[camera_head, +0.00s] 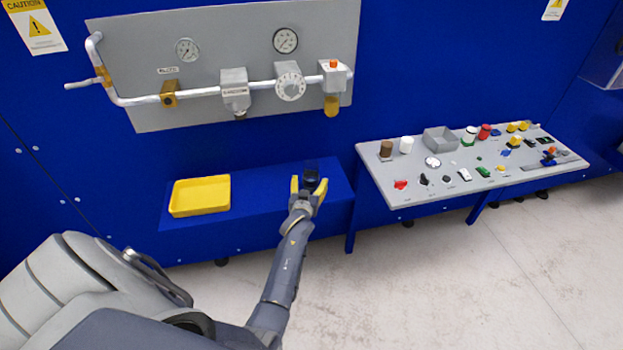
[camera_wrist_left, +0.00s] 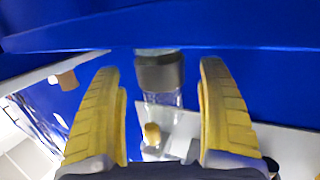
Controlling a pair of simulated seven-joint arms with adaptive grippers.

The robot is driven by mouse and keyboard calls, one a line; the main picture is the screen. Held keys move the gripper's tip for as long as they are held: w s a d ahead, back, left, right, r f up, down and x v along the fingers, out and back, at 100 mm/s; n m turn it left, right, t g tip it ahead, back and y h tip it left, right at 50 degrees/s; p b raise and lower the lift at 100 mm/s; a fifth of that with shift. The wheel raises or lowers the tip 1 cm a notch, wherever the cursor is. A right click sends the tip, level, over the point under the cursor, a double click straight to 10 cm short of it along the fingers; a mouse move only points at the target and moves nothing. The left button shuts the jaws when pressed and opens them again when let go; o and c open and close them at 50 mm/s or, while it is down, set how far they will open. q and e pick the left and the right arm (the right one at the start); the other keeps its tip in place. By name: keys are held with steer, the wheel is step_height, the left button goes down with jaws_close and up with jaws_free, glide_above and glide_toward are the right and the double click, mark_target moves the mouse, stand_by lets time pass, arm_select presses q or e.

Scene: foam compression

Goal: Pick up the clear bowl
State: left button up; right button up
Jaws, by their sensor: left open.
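The clear bowl (camera_wrist_left: 164,99) is a see-through cylinder with a dark grey band (camera_wrist_left: 160,72). In the left wrist view it stands out between my two yellow fingers, with a gap on each side. In the head view the bowl (camera_head: 312,177) looks dark against the blue ledge, at the fingertips. My left gripper (camera_head: 308,184) is open around it, and its fingers also show in the left wrist view (camera_wrist_left: 162,75). I cannot tell how deep the bowl sits between the fingers. My right gripper is out of view.
A yellow tray (camera_head: 200,196) sits left on the blue ledge (camera_head: 262,190). A grey panel with a pipe, gauges and valves (camera_head: 215,55) hangs above.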

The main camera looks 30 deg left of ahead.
mark_target(310, 183)
arm_select(q)
steer(key=shift+x, duration=1.55)
steer(key=shift+c, duration=0.6)
steer(key=c, duration=1.4)
steer(key=shift+r, duration=0.15)
